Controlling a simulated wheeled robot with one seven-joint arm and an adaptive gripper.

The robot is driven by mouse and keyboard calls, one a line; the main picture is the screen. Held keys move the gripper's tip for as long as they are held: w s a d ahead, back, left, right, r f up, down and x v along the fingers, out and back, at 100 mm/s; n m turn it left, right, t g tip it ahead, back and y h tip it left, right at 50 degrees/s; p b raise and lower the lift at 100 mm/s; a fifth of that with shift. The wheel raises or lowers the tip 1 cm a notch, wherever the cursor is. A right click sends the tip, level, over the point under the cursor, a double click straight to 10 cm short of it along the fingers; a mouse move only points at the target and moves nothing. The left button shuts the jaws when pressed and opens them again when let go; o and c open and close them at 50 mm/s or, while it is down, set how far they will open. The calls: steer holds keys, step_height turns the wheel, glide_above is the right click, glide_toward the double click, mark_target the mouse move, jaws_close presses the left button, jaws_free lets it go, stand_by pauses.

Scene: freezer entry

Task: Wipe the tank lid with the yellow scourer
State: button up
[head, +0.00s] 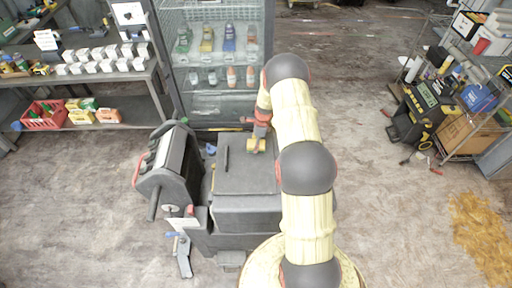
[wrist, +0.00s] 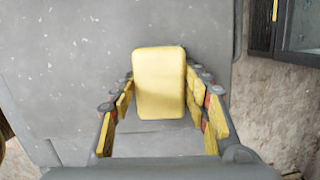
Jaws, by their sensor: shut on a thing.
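The yellow scourer (wrist: 159,75) is a rounded block in the middle of the wrist view. My gripper (wrist: 160,92) is shut on it, one finger along each side. In the head view my gripper (head: 257,143) is over the far right part of the grey tank lid (head: 240,178). The lid also fills much of the wrist view (wrist: 70,75) as a grey, flat surface with small pale specks. I cannot tell whether the scourer touches the lid or is just above it. My arm hides the lid's right side in the head view.
A dark bar (head: 224,158) lies on the lid's left part. A machine with a red handle (head: 168,165) adjoins the left side. A glass-fronted cabinet (head: 215,60) with bottles stands close behind. Shelves flank both sides; the floor (head: 365,130) at right is mostly clear.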

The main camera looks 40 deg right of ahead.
steer(key=shift+w+d+b, duration=0.45)
steer(key=shift+w+d, duration=0.2)
steer(key=shift+w, duration=0.15)
steer(key=shift+w+d+b, duration=0.4)
steer(key=shift+w+d, duration=0.2)
steer(key=shift+w, duration=0.2)
steer(key=shift+s+r+p, duration=0.1)
steer(key=shift+r+p, duration=1.1)
steer(key=shift+r, duration=1.8)
step_height(320, 180, up, 3)
steer(key=shift+a+r+p, duration=0.1)
steer(key=shift+p, duration=0.45)
